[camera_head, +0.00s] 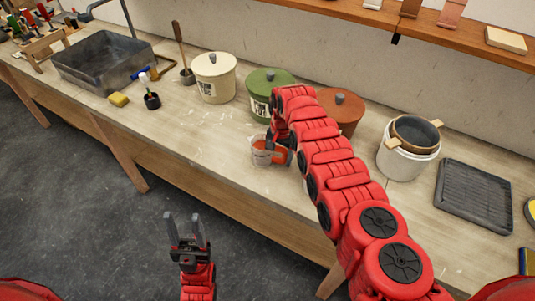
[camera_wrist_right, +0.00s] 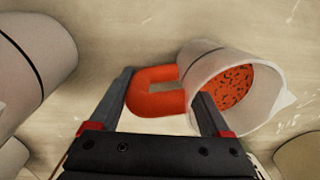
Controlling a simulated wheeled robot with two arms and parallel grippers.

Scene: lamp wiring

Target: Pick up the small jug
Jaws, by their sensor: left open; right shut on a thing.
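The small jug (camera_head: 265,152) is on the wooden bench in the head view, in front of the green canister. In the right wrist view the jug (camera_wrist_right: 235,85) is whitish with a pouring lip, an orange-red handle and orange speckled contents. My right gripper (camera_head: 283,146) is at the jug, and in the right wrist view its fingers (camera_wrist_right: 160,98) lie either side of the handle. It is shut on the handle. Whether the jug still touches the bench I cannot tell. My left gripper (camera_head: 187,228) is open and empty above the floor, in front of the bench.
A cream canister (camera_head: 214,80), a green canister (camera_head: 263,92) and a rust-red canister (camera_head: 343,108) stand behind the jug. A white bucket (camera_head: 403,164) and a dark ridged tray (camera_head: 473,196) are to the right. A grey basin (camera_head: 103,65) is at left.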

